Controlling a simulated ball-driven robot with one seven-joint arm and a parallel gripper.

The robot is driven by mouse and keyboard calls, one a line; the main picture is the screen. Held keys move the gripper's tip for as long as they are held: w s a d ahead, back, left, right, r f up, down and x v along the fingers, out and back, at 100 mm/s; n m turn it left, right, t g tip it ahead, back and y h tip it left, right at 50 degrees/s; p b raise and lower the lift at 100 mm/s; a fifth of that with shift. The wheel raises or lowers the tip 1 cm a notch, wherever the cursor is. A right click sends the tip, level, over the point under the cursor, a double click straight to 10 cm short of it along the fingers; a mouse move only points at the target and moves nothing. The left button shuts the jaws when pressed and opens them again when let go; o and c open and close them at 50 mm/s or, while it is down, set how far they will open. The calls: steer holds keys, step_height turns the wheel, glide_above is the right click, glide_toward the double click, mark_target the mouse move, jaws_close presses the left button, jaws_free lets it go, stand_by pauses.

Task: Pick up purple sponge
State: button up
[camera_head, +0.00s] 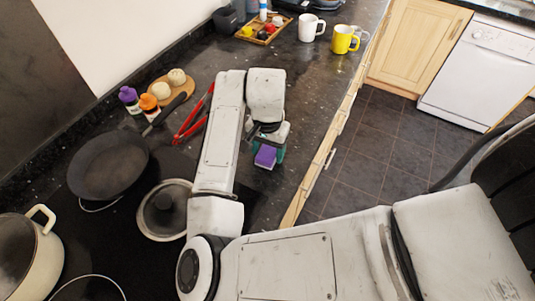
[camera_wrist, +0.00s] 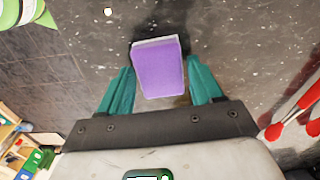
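The purple sponge (camera_wrist: 158,70) lies on the dark speckled counter in the wrist view, with a pale layer along its far edge. My gripper (camera_wrist: 160,66) has its two green fingers spread, one on each side of the sponge. A narrow gap shows between each finger and the sponge, so the gripper appears open around it. In the head view the sponge (camera_head: 265,156) shows below my gripper (camera_head: 267,150), which partly hides it. Height above the counter is hard to tell.
Red-handled tongs (camera_head: 190,122) lie left of my arm, with a black pan (camera_head: 108,165) and a lidded pan (camera_head: 165,210) nearby. A white mug (camera_head: 311,28), a yellow mug (camera_head: 344,40) and a wooden tray (camera_head: 248,37) stand farther back. The counter edge (camera_head: 325,150) is close on the right.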

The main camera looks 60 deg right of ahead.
mark_target(268, 153)
steer(key=c, duration=0.7)
steer(key=shift+r, duration=0.4)
step_height(268, 153, up, 3)
steer(key=shift+s+f+b, duration=0.15)
steer(key=shift+f+b, duration=0.05)
steer(key=shift+b, duration=0.4)
steer(key=s+a+r, duration=0.1)
steer(key=s+r, duration=0.2)
steer(key=s, duration=0.1)
steer(key=s+a+r, duration=0.2)
steer(key=s+r, duration=0.1)
steer(key=s, duration=0.1)
steer(key=s+a+r, duration=0.2)
steer(key=s+r, duration=0.1)
steer(key=s, duration=0.2)
steer(key=shift+r, duration=0.3)
